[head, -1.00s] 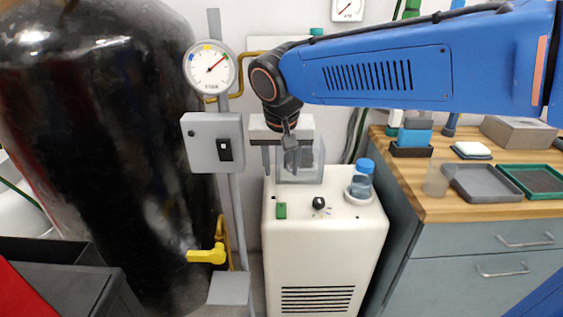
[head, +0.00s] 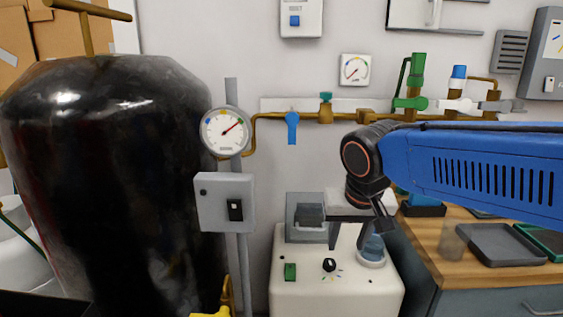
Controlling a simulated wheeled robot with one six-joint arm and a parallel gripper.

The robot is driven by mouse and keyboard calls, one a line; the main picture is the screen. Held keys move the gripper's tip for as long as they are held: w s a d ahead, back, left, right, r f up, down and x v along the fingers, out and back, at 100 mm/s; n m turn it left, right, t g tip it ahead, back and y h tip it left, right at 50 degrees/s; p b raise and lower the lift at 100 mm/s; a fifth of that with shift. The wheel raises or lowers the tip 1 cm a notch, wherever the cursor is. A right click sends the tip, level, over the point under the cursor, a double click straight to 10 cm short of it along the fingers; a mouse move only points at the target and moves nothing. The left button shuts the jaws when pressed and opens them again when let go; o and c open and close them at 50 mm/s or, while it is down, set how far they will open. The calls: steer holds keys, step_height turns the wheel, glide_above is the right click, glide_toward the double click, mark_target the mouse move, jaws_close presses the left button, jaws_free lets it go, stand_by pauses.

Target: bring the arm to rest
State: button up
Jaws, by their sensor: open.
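My blue arm (head: 480,170) reaches in from the right edge, with its dark wrist joint (head: 365,160) at its left end. My gripper (head: 348,245) points downward with its two fingers apart and nothing visible between them. I cannot tell whether the fingers touch anything.
A large black tank (head: 110,180) fills the left. A gauge (head: 224,131) and a grey switch box (head: 225,203) stand on a post beside it. Valves and pipes (head: 365,117) run along the back wall. A wooden bench with a grey tray (head: 490,245) is at right.

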steer(key=s+d+f, duration=0.4)
steer(key=s+d, duration=0.3)
steer(key=s+d+f+t, duration=0.1)
steer(key=s+d+f, duration=0.4)
steer(key=s+d, duration=0.2)
steer(key=shift+s, duration=0.15)
steer(key=shift+r, duration=0.1)
